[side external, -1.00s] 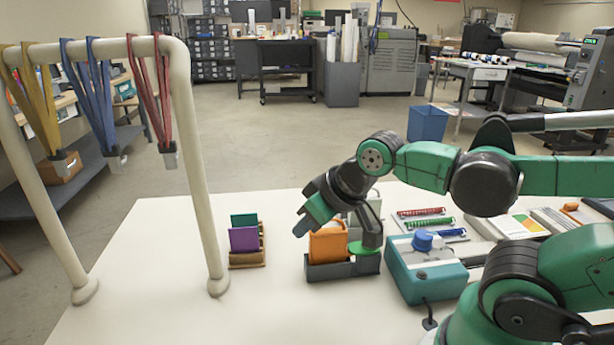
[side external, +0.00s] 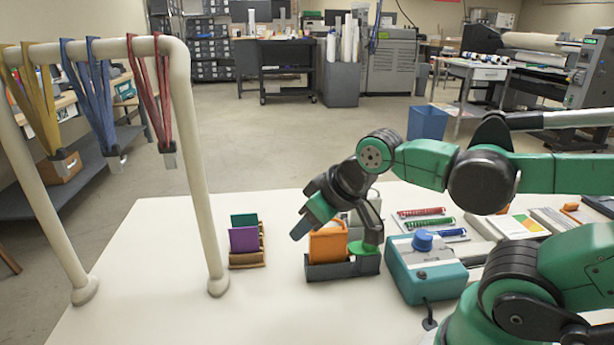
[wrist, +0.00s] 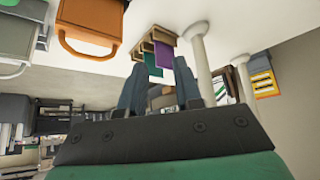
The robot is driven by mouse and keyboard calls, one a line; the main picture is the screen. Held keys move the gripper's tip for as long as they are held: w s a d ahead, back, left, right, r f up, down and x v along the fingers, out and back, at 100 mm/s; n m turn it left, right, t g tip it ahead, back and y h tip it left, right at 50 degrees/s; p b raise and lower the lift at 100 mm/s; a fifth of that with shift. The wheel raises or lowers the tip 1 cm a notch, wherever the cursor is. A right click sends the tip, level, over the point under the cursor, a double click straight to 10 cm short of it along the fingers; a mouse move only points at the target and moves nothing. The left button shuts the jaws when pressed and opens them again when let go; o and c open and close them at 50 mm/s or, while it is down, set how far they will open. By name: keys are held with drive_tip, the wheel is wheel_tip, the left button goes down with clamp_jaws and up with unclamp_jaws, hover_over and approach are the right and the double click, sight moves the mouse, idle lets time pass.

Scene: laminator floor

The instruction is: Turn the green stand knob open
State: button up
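The green knob (side external: 365,250) is a flat green disc at the right end of a low dark stand (side external: 343,270). The stand carries an orange handled piece (side external: 328,242), with pale grey ones behind it. My gripper (side external: 338,236) is tilted over the stand, its fingers apart and nothing visible between them. One finger hangs just above or at the knob; I cannot tell whether it touches. The other is at the left, beside the orange piece. The wrist view shows both fingers (wrist: 162,88) apart and the orange piece (wrist: 90,25), but not the knob.
A teal box with a blue knob (side external: 423,241) stands right of the stand. A wooden holder (side external: 247,258) with purple and green cards stands to the left. A cream rack (side external: 197,170) with hanging lanyards rises further left. The front of the white table (side external: 270,315) is clear.

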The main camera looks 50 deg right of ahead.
drive_tip(key=o, duration=0.5)
drive_tip(key=d+n+g, duration=0.1)
drive_tip(key=d, duration=0.2)
drive_tip(key=shift+s+d+f+n+g+h, duration=0.2)
drive_tip(key=shift+d+n+g+h, duration=0.2)
drive_tip(key=s+d+n+g, duration=0.1)
drive_tip(key=d, duration=0.1)
drive_tip(key=s+d+f+n+g, duration=0.1)
drive_tip(key=d+n+g, duration=0.1)
drive_tip(key=d, duration=0.1)
drive_tip(key=s+d+n+g, duration=0.1)
drive_tip(key=d, duration=0.1)
drive_tip(key=shift+s+d+f+g+y, duration=0.15)
drive_tip(key=shift+s+d+g+y, duration=0.15)
drive_tip(key=shift+d, duration=0.1)
drive_tip(key=shift+s+d+n, duration=0.2)
drive_tip(key=shift+d+n, duration=0.1)
drive_tip(key=shift+n, duration=0.2)
drive_tip(key=shift+s+d+f, duration=0.1)
drive_tip(key=shift+f, duration=2.75)
drive_tip(key=shift+c, duration=0.3)
clamp_jaws()
